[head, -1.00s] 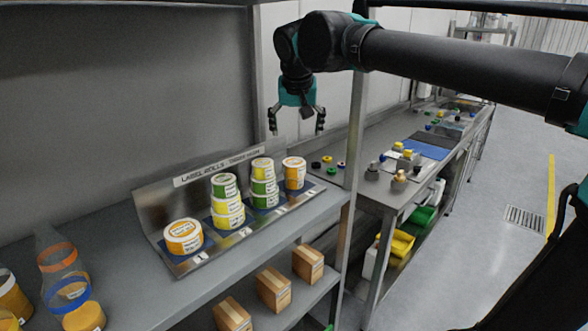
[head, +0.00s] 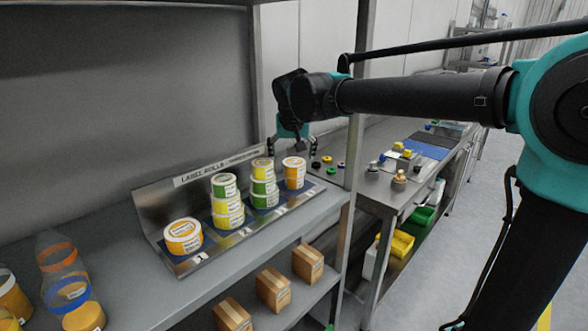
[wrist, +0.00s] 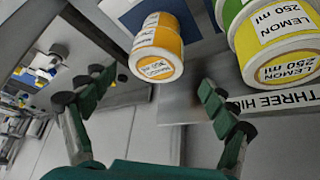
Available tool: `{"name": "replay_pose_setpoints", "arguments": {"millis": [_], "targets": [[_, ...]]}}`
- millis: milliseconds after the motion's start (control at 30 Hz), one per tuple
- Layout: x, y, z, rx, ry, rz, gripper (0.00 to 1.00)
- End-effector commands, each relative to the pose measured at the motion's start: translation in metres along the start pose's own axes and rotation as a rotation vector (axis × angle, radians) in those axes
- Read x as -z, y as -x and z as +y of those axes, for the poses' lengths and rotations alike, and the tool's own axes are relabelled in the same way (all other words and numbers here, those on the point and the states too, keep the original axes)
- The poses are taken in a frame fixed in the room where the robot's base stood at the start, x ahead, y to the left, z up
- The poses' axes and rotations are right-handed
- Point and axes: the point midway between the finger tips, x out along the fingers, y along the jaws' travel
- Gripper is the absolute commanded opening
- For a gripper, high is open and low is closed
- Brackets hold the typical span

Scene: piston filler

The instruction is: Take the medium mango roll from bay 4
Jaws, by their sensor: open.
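An orange-and-white stack of label rolls (head: 294,173), apparently two high, stands in the rightmost bay of the metal label-roll rack (head: 147,215). In the wrist view the orange stack (wrist: 158,46) shows ahead of my fingers, roughly between them; its label text is too blurred to read surely. My gripper (head: 292,149) is open and empty, just above and behind the orange stack in the head view. Its two fingers (wrist: 156,80) are spread apart in the wrist view, with no clear contact with the rolls.
Yellow and green rolls (head: 263,187) stand close to the left of the orange stack; lemon rolls (wrist: 280,45) fill the wrist view's upper right. A shelf post (head: 350,190) rises to the right. Cardboard boxes (head: 273,289) sit on the lower shelf.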

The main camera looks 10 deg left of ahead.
Motion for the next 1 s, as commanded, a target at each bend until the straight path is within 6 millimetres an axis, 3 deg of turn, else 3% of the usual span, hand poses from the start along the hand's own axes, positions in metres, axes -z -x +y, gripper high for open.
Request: {"name": "replay_pose_setpoints", "arguments": {"millis": [300, 600, 1000], "targets": [[-0.001, -0.042, 0.006, 0.000, -0.001, -0.001, 0.85], [-0.001, -0.047, 0.006, 0.000, 0.000, 0.000, 0.85], [-0.001, -0.046, 0.006, 0.000, 0.000, 0.000, 0.37]]}}
